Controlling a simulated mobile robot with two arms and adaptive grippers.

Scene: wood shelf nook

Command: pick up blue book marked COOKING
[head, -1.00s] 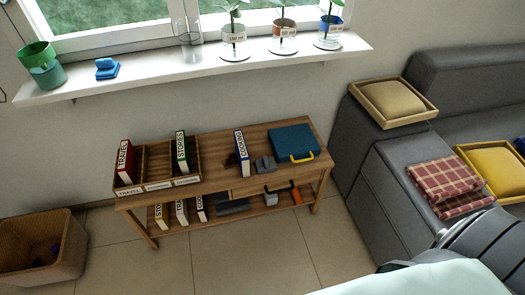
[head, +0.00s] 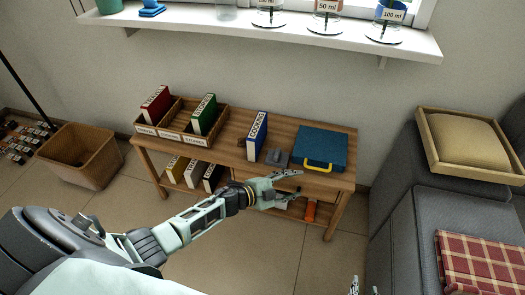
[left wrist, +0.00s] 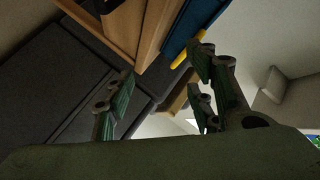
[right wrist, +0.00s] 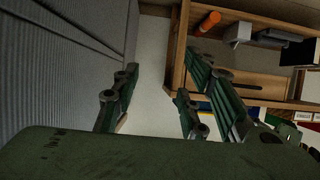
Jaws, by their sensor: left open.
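The blue book marked COOKING (head: 257,135) stands upright on the wooden table top, right of the divided organiser. A small grey object is close to its right side. My left gripper (head: 281,188) is open and empty, in front of the table, lower and to the right of the book. Its spread fingers also show in the left wrist view (left wrist: 160,92), with nothing between them. My right gripper (right wrist: 152,95) is open and empty in the right wrist view; only its tips show at the head view's bottom edge.
The organiser (head: 171,137) holds a red book (head: 156,103) and a green book (head: 203,114). A blue case (head: 320,146) with a yellow handle lies right of the grey object (head: 277,157). A sofa stands right; a basket (head: 82,155) stands left.

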